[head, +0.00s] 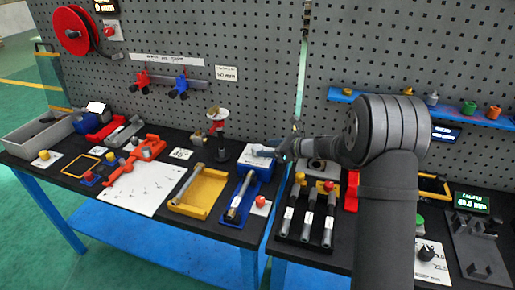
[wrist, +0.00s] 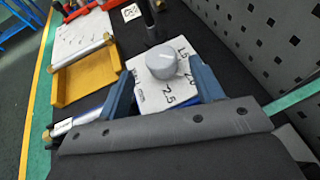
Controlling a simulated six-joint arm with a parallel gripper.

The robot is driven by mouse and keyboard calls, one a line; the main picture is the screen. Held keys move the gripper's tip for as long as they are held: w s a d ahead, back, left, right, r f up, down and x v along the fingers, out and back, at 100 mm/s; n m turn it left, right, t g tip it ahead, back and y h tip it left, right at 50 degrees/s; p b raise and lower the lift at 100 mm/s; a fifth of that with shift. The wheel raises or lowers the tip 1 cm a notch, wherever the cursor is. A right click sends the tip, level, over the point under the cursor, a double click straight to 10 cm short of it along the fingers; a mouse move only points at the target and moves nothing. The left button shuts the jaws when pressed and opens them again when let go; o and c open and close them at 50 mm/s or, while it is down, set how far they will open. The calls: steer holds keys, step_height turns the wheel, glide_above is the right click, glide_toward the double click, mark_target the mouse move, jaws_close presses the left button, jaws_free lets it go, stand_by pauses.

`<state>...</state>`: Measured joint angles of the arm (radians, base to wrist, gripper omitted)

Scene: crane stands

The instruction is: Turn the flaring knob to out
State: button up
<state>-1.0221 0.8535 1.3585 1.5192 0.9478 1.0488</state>
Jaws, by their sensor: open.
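A round grey knob (wrist: 161,60) stands on a white dial plate (wrist: 148,97) in the wrist view. The plate carries printed numbers, among them 1.5 and 2.5. I cannot read the word "out" or a flaring label on it. My gripper (wrist: 162,78) is open, with one blue finger on each side of the knob and its plate. The knob appears between or just beyond the fingertips; contact cannot be told. In the head view my gripper (head: 268,153) is over the white-topped blue block (head: 249,164), and the knob is hidden there.
A yellow tray (head: 199,192) with a metal tube and a blue holder (head: 240,198) with another tube lie left of and in front of the block. A dark post (head: 221,150) stands close by. Capped grey tools (head: 308,213) lie to the right. The pegboard (head: 265,60) rises behind.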

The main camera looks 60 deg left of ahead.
mark_target(259, 146)
steer(key=x, duration=0.5)
steer(key=shift+s+a+f, duration=0.1)
steer(key=shift+s+a, duration=0.05)
steer(key=shift+a, duration=0.15)
steer(key=c, duration=1)
steer(key=shift+n+g, duration=0.4)
steer(key=n+g+h, duration=0.3)
steer(key=shift+n, duration=0.3)
steer(key=shift+n+g+h, duration=1.3)
steer(key=shift+n+h, duration=1)
steer(key=shift+h, duration=0.3)
steer(key=shift+n+h, duration=0.3)
